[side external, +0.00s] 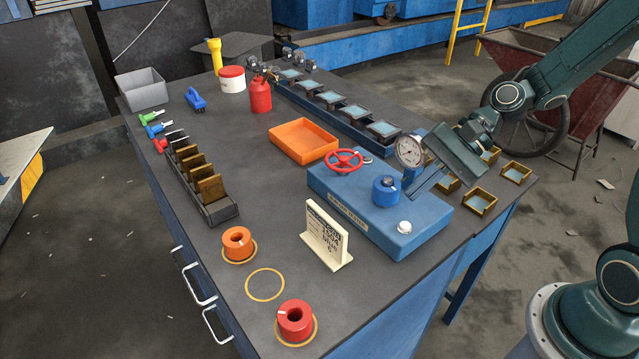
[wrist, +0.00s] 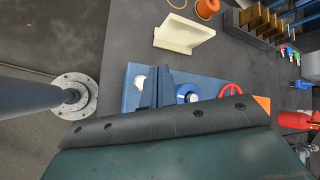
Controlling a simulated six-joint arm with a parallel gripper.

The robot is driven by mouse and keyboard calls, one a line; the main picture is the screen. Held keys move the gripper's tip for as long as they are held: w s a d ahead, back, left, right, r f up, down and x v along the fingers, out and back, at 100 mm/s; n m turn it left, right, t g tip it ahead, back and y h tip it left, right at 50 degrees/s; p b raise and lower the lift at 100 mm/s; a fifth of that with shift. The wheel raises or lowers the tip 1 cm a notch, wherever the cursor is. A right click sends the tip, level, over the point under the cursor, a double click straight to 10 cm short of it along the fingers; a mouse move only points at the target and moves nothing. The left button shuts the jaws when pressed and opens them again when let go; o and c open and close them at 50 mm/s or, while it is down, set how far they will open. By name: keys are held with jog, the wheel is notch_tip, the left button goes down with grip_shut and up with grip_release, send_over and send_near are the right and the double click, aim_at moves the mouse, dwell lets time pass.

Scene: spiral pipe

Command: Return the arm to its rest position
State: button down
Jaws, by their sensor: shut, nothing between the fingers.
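My gripper (side external: 412,192) hangs over the right part of the blue box in the side external view. Its fingers are together and hold nothing. In the wrist view the thin dark fingers (wrist: 161,88) reach over the same box, between its white button and its blue knob. Whether the fingertips touch the box cannot be told. The blue box (side external: 340,200) carries a red handwheel (side external: 344,160), a blue knob (side external: 386,190), a round gauge (side external: 409,151) and a white button (side external: 404,227). My dark green arm comes in from the right.
A cream sign (side external: 326,238) stands before the box, and an orange tray (side external: 303,141) lies behind it. Small brass-coloured trays (side external: 479,202) sit at the table's right end. A wheelbarrow (side external: 525,55) stands beyond the table.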

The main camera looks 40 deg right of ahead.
dwell(0.3)
jog(key=s+d+r+n+t+h, duration=0.1)
jog(key=s+d+r+n+h, duration=0.1)
jog(key=s+r+n+h, duration=0.2)
jog(key=s+d+r+n+t+h, duration=0.1)
jog(key=s+r+n+h, duration=0.3)
jog(key=s+r+n, duration=0.4)
jog(key=s+d+r, duration=0.1)
jog(key=s, duration=0.1)
jog(key=shift+s+d+n+t+h, duration=0.3)
jog(key=shift+s+d+t+h, duration=0.05)
jog(key=shift+d+t+h, duration=0.05)
